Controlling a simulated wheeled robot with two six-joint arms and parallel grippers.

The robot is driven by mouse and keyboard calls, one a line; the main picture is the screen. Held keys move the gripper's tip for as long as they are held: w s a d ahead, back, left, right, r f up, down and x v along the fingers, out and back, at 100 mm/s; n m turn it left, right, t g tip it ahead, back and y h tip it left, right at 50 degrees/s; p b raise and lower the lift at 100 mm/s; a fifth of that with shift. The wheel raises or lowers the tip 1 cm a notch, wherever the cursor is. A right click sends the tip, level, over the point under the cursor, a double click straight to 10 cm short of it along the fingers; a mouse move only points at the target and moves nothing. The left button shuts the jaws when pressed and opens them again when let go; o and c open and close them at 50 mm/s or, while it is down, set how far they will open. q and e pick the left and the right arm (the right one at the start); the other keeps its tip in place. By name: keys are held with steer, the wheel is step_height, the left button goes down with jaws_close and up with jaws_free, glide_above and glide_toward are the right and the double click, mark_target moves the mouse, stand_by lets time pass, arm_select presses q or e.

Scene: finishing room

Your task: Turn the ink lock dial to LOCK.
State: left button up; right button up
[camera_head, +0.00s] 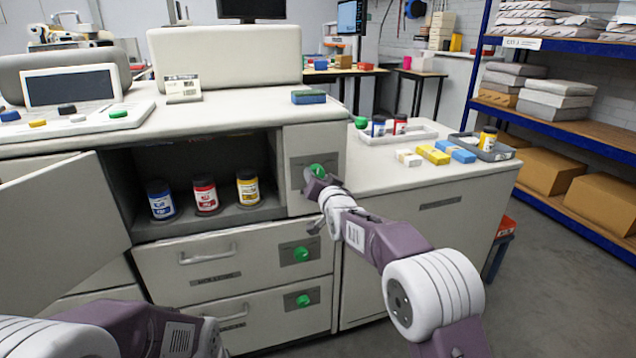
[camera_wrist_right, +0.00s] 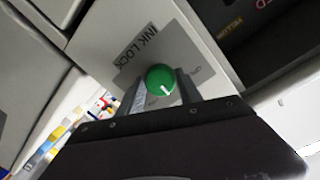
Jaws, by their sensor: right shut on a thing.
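The ink lock dial (camera_head: 317,170) is a round green knob on a grey plate on the cabinet's upper right front panel. In the right wrist view the green dial (camera_wrist_right: 160,79) has a white pointer mark, and the plate reads INK LOCK. My right gripper (camera_head: 314,182) is at the dial, its two fingers (camera_wrist_right: 161,90) on either side of the knob and shut on it. The small position labels on the plate are too blurred to read. My left arm (camera_head: 150,330) shows at the lower left; its gripper is not clearly seen.
Left of the dial is an open compartment with blue (camera_head: 161,199), red (camera_head: 205,196) and yellow (camera_head: 248,188) ink jars; its door (camera_head: 60,225) stands open. Two drawers (camera_head: 220,265) with green knobs (camera_head: 301,254) are below. A side counter (camera_head: 400,185) holds trays and colored blocks.

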steer(key=m, duration=0.2)
steer(key=m+p, duration=0.1)
steer(key=m, duration=0.1)
steer(key=m+y+p, duration=0.1)
steer(key=m, duration=0.1)
steer(key=shift+r, duration=0.3)
steer(key=shift+f+m+g+p, duration=0.15)
steer(key=shift+m+g+p, duration=0.15)
steer(key=shift+m+p, duration=1.25)
steer(key=o, duration=1.4)
steer(key=shift+c, duration=0.2)
steer(key=shift+s+d, duration=0.1)
